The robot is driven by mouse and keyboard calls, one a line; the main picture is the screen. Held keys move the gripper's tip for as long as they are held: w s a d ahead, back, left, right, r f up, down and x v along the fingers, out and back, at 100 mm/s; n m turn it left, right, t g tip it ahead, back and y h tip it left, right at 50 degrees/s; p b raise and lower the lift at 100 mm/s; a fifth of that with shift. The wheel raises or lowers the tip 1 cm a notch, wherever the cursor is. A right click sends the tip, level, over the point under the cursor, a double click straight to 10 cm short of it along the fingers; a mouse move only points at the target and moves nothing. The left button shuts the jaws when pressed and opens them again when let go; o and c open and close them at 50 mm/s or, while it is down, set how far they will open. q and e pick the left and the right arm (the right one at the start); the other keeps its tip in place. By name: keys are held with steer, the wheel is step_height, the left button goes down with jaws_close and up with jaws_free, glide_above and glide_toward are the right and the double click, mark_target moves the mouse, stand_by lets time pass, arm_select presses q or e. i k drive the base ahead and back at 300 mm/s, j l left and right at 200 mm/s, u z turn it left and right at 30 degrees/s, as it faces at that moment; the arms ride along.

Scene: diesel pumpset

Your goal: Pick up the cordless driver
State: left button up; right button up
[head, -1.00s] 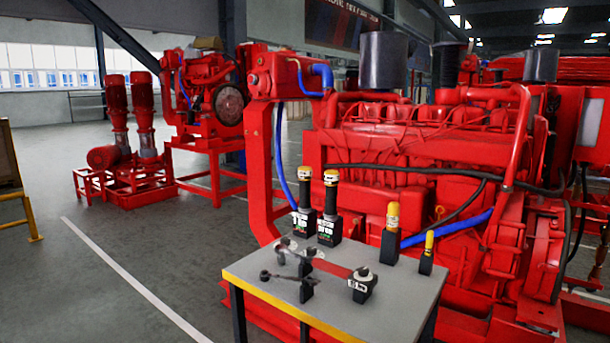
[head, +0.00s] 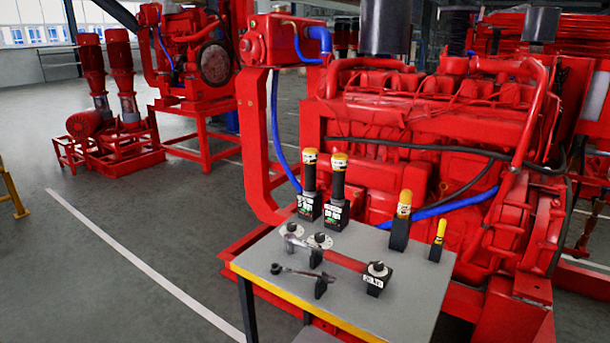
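A small grey table (head: 418,290) with a yellow front edge holds several tools. Two tall upright black tools with yellow tops and labelled bases stand at its back left, one on the left (head: 309,187) and one beside it (head: 337,192). A shorter black piece with a yellow top (head: 401,218) and a slim yellow-topped one (head: 437,240) stand to their right. I cannot tell for sure which of these is the cordless driver. Neither of my grippers shows in the head view.
Metallic tools on dark supports (head: 308,243) and a red bar (head: 345,260) ending at a black block (head: 376,282) occupy the table's middle. A large red diesel engine (head: 430,120) stands close behind the table. The floor (head: 120,270) at left is open.

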mark_target(310, 155)
steer(key=i+j, duration=0.25)
steer(key=i+j+z, duration=0.1)
steer(key=i+j, duration=0.15)
steer(key=j, duration=0.15)
steer(key=i+j+z, duration=0.1)
steer(key=j, duration=0.25)
steer(key=i+j, duration=0.35)
